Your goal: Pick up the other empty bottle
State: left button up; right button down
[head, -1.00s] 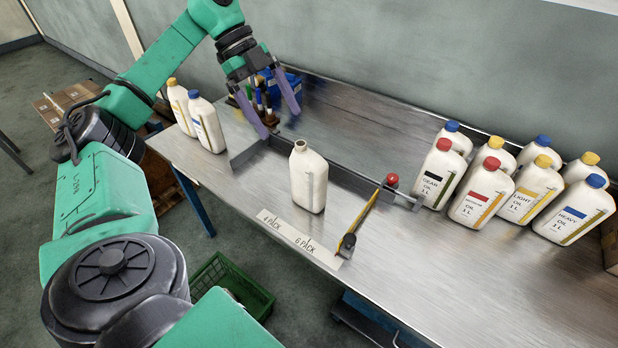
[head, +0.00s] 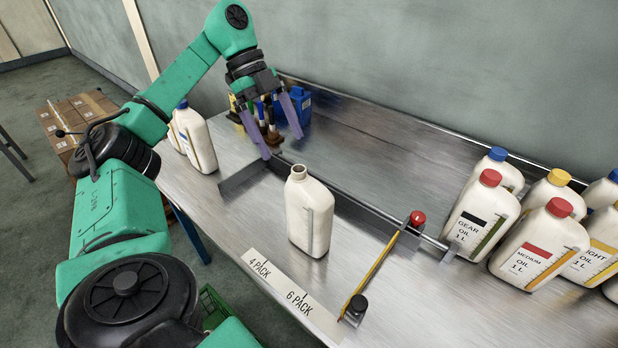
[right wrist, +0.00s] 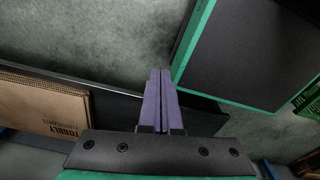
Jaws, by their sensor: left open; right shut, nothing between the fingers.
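A white bottle with no cap (head: 309,218) stands upright on the metal table in the head view, near its front edge. It has a see-through strip down one side and nothing touches it. My left gripper (head: 282,146) is open, its purple fingers pointing down behind the bottle, apart from it. Small brown-and-white items (head: 272,138) show between or behind those fingers; I cannot tell their exact contact. My right gripper (right wrist: 158,72) shows only in the right wrist view, shut and empty over the floor area.
Capped oil bottles (head: 483,214) stand at the right, and two white bottles (head: 198,142) at the left. A metal rail (head: 350,206) runs behind the uncapped bottle. A yellow pencil (head: 378,262) lies to its right.

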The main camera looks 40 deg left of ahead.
aim_at(293, 167)
pick_arm(q)
jog(key=b+x, duration=0.7)
jog(key=x, duration=0.1)
jog(key=shift+a+f+b, duration=0.1)
jog(key=shift+a+b, duration=0.1)
jog(key=shift+b, duration=0.2)
jog(key=shift+d+f, duration=0.2)
jog(key=shift+d, duration=0.1)
jog(key=x, duration=0.5)
jog(key=shift+w+d+f, duration=0.1)
jog(key=shift+d+f, duration=0.05)
jog(key=shift+d, duration=0.2)
grip_shut()
